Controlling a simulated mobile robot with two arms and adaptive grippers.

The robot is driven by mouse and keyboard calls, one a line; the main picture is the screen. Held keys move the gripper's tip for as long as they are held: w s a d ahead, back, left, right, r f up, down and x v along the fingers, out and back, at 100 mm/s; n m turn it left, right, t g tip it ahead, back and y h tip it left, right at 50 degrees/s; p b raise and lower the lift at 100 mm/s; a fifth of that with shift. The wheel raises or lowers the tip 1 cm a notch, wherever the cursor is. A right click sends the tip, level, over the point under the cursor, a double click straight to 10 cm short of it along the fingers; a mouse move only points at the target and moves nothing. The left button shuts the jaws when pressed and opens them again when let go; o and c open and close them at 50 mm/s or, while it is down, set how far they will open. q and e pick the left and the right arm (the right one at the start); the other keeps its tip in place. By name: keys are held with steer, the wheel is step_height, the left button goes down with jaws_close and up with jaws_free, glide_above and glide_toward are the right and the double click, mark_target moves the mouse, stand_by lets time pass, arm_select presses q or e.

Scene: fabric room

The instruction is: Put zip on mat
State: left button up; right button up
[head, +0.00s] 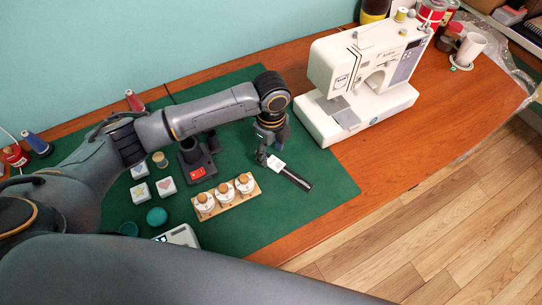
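The green mat (315,210) lies on the wooden table in the head view. A dark narrow strip (297,180) with a white tag at its near-gripper end seems to be the zip. It is over the mat, and I cannot tell whether it rests on it. My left gripper (265,156) points down over the mat at the strip's upper-left end. Its fingers are small and dark here, so whether they are closed on the strip is unclear. My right gripper is out of view.
A white sewing machine (345,120) stands right of the mat. Three white-topped jars on a wooden tray (228,200), a black stand (196,165), printed white blocks (166,187) and a green round piece (156,216) occupy the mat's left part. The mat's front right is clear.

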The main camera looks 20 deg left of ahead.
arm_select(q)
step_height(320, 180, up, 10)
steer(key=shift+f, duration=0.2)
steer(key=shift+f, duration=0.1)
